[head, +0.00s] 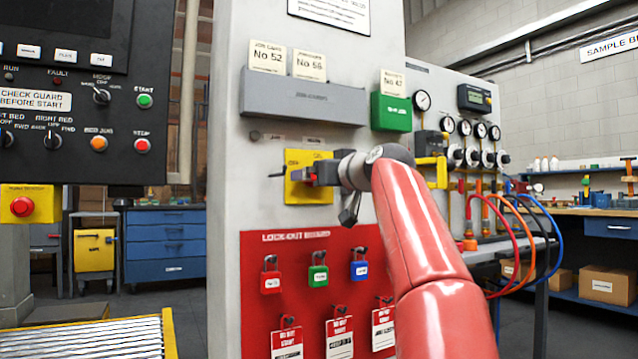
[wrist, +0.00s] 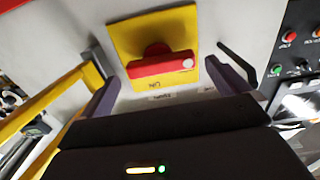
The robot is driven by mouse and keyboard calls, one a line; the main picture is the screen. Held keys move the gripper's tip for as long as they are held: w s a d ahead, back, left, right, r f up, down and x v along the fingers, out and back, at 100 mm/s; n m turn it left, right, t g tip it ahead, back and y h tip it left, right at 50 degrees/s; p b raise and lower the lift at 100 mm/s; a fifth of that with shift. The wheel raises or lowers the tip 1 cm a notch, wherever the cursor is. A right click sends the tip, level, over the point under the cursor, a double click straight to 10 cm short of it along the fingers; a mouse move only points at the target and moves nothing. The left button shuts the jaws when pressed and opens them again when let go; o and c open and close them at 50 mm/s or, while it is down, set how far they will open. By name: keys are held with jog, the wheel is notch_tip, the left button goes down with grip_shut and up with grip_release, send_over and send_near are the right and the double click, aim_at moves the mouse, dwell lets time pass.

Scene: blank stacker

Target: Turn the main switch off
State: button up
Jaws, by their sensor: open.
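The main switch shows in the wrist view as a red handle (wrist: 160,67) on a yellow plate (wrist: 125,38). The handle lies nearly level in that picture, slightly tilted. In the head view the yellow plate (head: 294,192) is on the grey cabinet, and my gripper (head: 308,174) covers its middle, hiding the handle. My gripper is open in front of the plate. In the wrist view its two fingers (wrist: 158,77) stand left and right of the red handle, with a gap at each end. I cannot tell how deep the fingers reach.
A thin black rod (wrist: 238,61) sticks out near the right finger in the wrist view. Below the switch is a red lockout board (head: 255,330) with padlocks and tags. A grey card holder (head: 300,101) is above. A control panel (head: 75,150) stands at left.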

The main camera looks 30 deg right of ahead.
jog(key=shift+s, duration=2.4)
jog(key=s+a+f+g, duration=0.3)
jog(key=a+f, duration=0.4)
jog(key=f, duration=0.3)
jog(key=s+a+f+g, duration=0.3)
jog(key=a+f, duration=0.5)
jog(key=f, duration=0.3)
jog(key=s+a+f+g, duration=0.2)
jog(key=s+f+g, duration=0.1)
jog(key=s+f, duration=1)
jog(key=s+a+f+g, duration=0.1)
jog(key=s+f+g, duration=0.2)
jog(key=s+f, duration=1)
jog(key=w+r+p, duration=0.4)
jog(key=r+p, duration=0.6)
jog(key=p, duration=0.3)
jog(key=shift+r+m+h, duration=0.3)
